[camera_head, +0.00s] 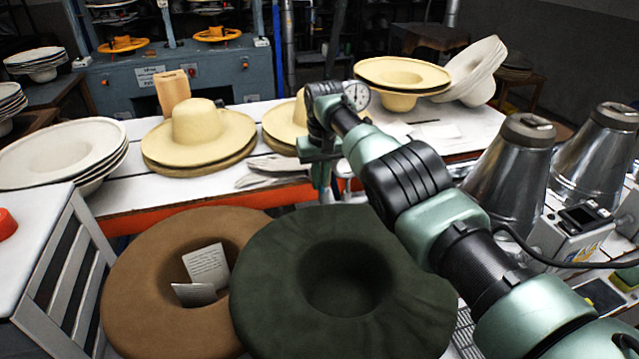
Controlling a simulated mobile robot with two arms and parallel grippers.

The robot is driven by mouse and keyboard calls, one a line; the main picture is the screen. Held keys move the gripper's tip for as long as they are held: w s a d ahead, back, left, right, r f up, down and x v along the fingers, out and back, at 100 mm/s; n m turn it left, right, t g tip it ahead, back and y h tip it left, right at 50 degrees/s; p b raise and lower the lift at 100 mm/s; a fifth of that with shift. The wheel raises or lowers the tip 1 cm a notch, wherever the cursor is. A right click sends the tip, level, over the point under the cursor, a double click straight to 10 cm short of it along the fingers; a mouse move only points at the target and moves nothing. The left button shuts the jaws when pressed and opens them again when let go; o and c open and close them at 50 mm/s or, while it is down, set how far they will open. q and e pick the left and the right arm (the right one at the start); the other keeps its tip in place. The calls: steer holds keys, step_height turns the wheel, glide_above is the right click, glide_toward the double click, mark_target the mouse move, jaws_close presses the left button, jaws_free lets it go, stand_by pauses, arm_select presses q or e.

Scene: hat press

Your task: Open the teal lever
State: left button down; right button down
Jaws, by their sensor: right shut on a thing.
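My right arm comes in from the lower right and reaches to the centre, over the white table. My right gripper (322,178) is small at its far end, pointing down, and partly hidden by the wrist. It is shut on what appears to be the teal lever; the grip and the lever's outline are hard to make out against my own teal-green links. A round white gauge (357,95) shows just behind the wrist. My left gripper is not in view.
Straw hats (198,135) and white hat forms (62,150) stand on the white table (135,190). A brown felt hat (150,265) and a dark green one (270,290) lie in front. Metal cones (510,165) stand at right. A blue-grey press machine (215,75) is behind.

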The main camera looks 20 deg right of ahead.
mark_target(322, 186)
steer(key=shift+w+r, duration=0.15)
steer(key=shift+r, duration=0.05)
steer(key=c, duration=1.7)
jaws_free()
steer(key=shift+o, duration=0.9)
steer(key=shift+f, duration=0.1)
steer(key=shift+r+p, duration=0.65)
steer(key=shift+r, duration=0.15)
steer(key=shift+s+r, duration=0.2)
steer(key=shift+r, duration=0.8)
steer(key=shift+s+r, duration=0.25)
steer(key=shift+r, duration=0.8)
steer(key=shift+s+r, duration=0.2)
steer(key=shift+r, duration=0.8)
steer(key=shift+d, duration=0.1)
